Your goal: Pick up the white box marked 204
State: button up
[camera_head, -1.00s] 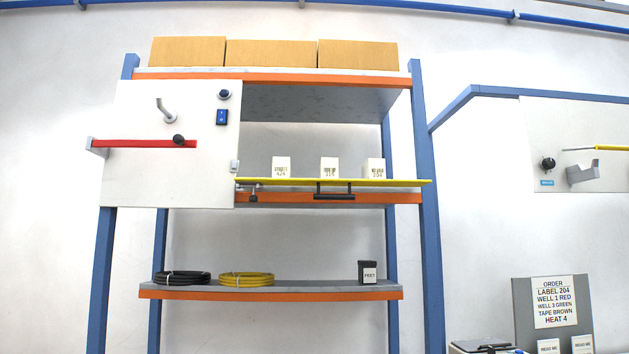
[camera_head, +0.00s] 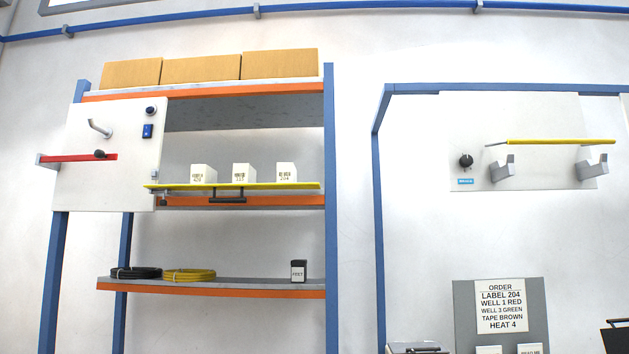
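The white box marked 204 (camera_head: 286,173) stands upright on the yellow-edged shelf, the rightmost of three similar white boxes. The middle box (camera_head: 243,174) appears marked 315 and the left box (camera_head: 203,174) appears marked 424, both in small print. All three stand apart in a row. My gripper is not in view.
The yellow-edged shelf (camera_head: 300,186) has a black handle (camera_head: 227,200) below its front. A white panel (camera_head: 75,180) with a red bar covers the rack's left. A blue upright (camera_head: 331,250) stands right of the boxes. An order sign (camera_head: 501,307) reads LABEL 204. A yellow-handled rod (camera_head: 560,142) hangs at right.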

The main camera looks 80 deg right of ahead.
aim_at(286, 172)
jog(key=z, duration=1.15)
